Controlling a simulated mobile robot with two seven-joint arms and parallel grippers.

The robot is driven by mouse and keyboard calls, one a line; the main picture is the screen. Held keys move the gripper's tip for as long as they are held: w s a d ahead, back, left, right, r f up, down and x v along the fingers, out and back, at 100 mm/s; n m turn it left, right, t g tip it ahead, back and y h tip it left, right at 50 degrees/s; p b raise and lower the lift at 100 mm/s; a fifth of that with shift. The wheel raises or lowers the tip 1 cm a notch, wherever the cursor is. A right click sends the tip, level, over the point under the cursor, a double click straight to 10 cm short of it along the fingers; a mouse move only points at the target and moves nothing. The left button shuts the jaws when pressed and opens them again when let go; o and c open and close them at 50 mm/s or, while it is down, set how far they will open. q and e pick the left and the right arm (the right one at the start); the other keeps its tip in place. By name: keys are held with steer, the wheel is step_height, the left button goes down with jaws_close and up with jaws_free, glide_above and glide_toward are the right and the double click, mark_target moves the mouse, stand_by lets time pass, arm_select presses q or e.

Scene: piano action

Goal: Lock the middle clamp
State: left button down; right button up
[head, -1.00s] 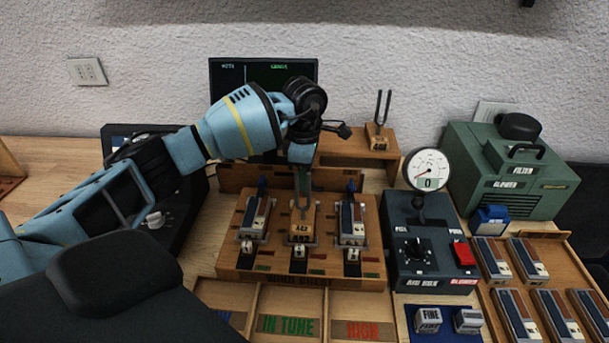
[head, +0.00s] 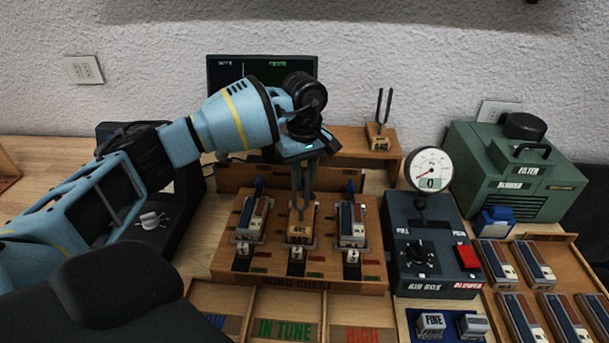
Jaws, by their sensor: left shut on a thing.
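The wind chest (head: 300,278) is a wooden block on the bench with three bays. The left and right bays hold reed blocks (head: 254,216) and (head: 352,222) in clamps, with blue levers (head: 260,187) and (head: 350,188) standing at the back. The middle bay holds a plain wooden block (head: 299,226) with dark lettering. My left gripper (head: 303,208) points down at the back of the middle bay, its fingers shut on what seems to be the middle clamp's lever, which they mostly hide. I cannot tell how far that lever is turned. My right gripper is out of view.
The air box (head: 430,270) with a gauge (head: 428,170) stands close on the right. A tuning fork (head: 380,120) stands on a shelf behind. A green blower (head: 510,170) is at back right. Trays marked IN TUNE and HIGH (head: 357,310) lie in front.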

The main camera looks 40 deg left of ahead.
arm_select(q)
steer(key=m+b, duration=0.1)
steer(key=m, duration=0.5)
steer(key=shift+f, duration=0.1)
steer(key=shift+d+m, duration=0.1)
steer(key=shift+m, duration=0.2)
stand_by(0.3)
steer(key=c, duration=1.3)
jaws_free()
steer(key=shift+w, duration=0.1)
step_height(320, 180, up, 8)
steer(key=shift+f, duration=0.1)
